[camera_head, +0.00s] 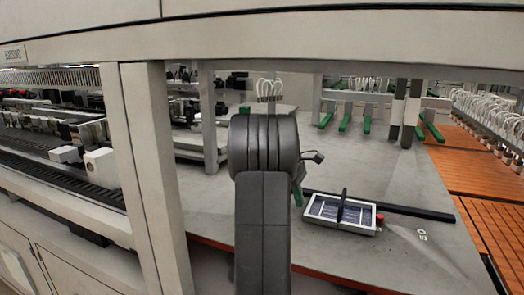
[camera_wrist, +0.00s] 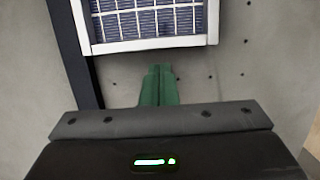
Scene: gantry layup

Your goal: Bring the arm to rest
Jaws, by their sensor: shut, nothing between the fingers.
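My gripper (camera_wrist: 158,86) shows in the wrist view with its green fingers together and nothing between them. It is above a grey table surface, just short of a white-framed panel with dark blue cells (camera_wrist: 150,22). In the head view my arm stands in the middle of the picture and hides most of the gripper; a green part of it (camera_head: 298,190) shows at the arm's right side. The panel lies on the table in the head view (camera_head: 326,211), to the right of my arm, with a dark handle-like bar across it and a red part at its right end.
A black bar (camera_head: 420,212) lies on the grey table (camera_head: 400,255) behind the panel. A light frame post (camera_head: 155,170) and overhead beam (camera_head: 330,32) stand close to my arm. Orange slatted surfaces (camera_head: 485,180) are at the right, machinery (camera_head: 60,130) at the left.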

